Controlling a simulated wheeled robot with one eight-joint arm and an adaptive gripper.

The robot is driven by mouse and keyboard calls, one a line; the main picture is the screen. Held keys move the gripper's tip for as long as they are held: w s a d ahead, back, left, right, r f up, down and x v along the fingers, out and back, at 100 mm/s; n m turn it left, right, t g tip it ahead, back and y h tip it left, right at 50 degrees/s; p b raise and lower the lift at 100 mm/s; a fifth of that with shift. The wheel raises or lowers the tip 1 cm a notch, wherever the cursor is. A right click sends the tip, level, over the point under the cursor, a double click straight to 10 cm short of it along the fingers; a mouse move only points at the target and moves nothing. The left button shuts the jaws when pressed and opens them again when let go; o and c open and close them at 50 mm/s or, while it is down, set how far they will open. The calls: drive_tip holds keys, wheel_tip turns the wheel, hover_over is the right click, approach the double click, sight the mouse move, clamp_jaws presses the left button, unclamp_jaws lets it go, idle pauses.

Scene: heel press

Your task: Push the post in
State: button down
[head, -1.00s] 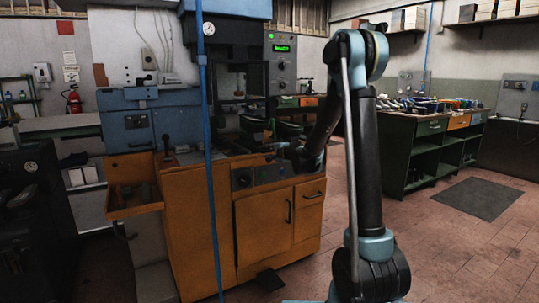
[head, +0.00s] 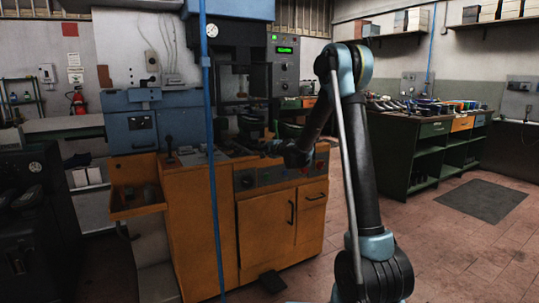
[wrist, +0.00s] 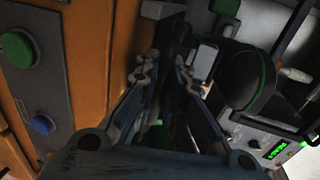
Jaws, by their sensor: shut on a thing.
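The heel press (head: 240,95) stands on an orange cabinet in the head view. My gripper (head: 270,148) reaches over the cabinet's front edge, just below the press opening. In the wrist view my gripper (wrist: 166,74) has its two fingers close on either side of a dark upright part, the post (wrist: 172,48). The fingers are shut on it. Its lower end is hidden in shadow between the fingers. A black rounded form with a green edge (wrist: 250,78) is to the right of the fingers, apart from them.
The orange cabinet (head: 265,225) has a control panel whose green button (wrist: 17,48) and blue button (wrist: 43,124) show in the wrist view. A thin blue pole (head: 209,180) stands in front of it.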

sight(255, 145)
drive_tip(key=x, duration=0.2)
drive_tip(key=r+x, duration=0.1)
drive_tip(key=x, duration=0.5)
drive_tip(key=shift+w+r, duration=0.1)
drive_tip(key=shift+r, duration=0.2)
drive_tip(key=c, duration=1.7)
unclamp_jaws()
drive_tip(key=shift+o, duration=0.2)
drive_tip(key=f+v, duration=0.3)
drive_tip(key=v, duration=2.7)
drive_tip(key=shift+s+d, duration=0.2)
drive_tip(key=shift+s, duration=0.15)
drive_tip(key=shift+s, duration=0.1)
